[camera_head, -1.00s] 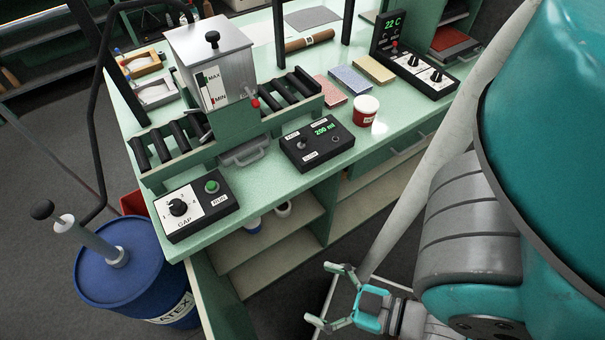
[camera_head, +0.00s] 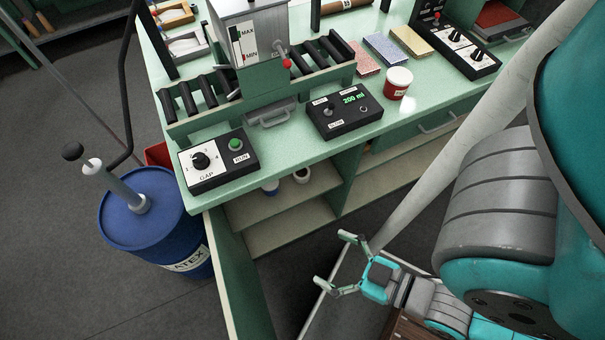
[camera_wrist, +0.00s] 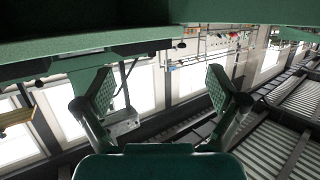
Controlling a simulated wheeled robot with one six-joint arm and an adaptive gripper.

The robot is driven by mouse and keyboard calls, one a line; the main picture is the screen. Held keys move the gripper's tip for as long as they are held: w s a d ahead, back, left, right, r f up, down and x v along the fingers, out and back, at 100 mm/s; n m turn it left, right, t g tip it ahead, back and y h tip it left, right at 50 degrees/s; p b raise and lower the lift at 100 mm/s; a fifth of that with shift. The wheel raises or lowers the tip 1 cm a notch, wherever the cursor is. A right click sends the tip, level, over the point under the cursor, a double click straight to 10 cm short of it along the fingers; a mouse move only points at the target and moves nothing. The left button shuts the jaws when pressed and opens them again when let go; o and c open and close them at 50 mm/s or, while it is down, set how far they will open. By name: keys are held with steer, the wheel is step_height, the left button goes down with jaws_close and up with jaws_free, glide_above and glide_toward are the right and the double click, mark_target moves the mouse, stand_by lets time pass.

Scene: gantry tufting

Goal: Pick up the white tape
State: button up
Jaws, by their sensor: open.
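My gripper (camera_head: 336,262) is open and empty, in front of the bench, lower and to the right of the shelf items. In the wrist view my gripper (camera_wrist: 160,90) shows its two fingers spread with nothing between them. No tape is recognisable in the wrist view.
The green bench top (camera_head: 290,150) overhangs the shelf. It carries a GAP control box (camera_head: 218,163), a display box (camera_head: 345,115) and a red cup (camera_head: 397,85). A blue latex drum (camera_head: 155,225) stands at left.

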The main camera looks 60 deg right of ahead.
steer(key=shift+o, duration=0.3)
steer(key=m+g+h, duration=0.5)
steer(key=m+g, duration=0.8)
steer(key=m, duration=0.2)
glide_toward(301, 173)
steer(key=a+f, duration=0.2)
steer(key=a, duration=0.1)
steer(key=a+f, duration=0.1)
steer(key=f, duration=0.1)
steer(key=shift+s+a, duration=0.2)
steer(key=shift+s, duration=0.1)
steer(key=d+m, duration=0.1)
steer(key=d, duration=0.1)
steer(key=w+d+r+m+g, duration=0.1)
steer(key=w+d+m, duration=0.1)
steer(key=d, duration=0.1)
steer(key=shift+d+r+g, duration=0.2)
steer(key=shift+d+g, duration=0.1)
steer(key=shift+g, duration=0.1)
steer(key=shift+y, duration=0.3)
steer(key=shift+d+x, duration=0.15)
steer(key=shift+x, duration=1.7)
steer(key=shift+d+x, duration=0.1)
steer(key=shift+x, duration=1.8)
steer(key=shift+w+r, duration=0.1)
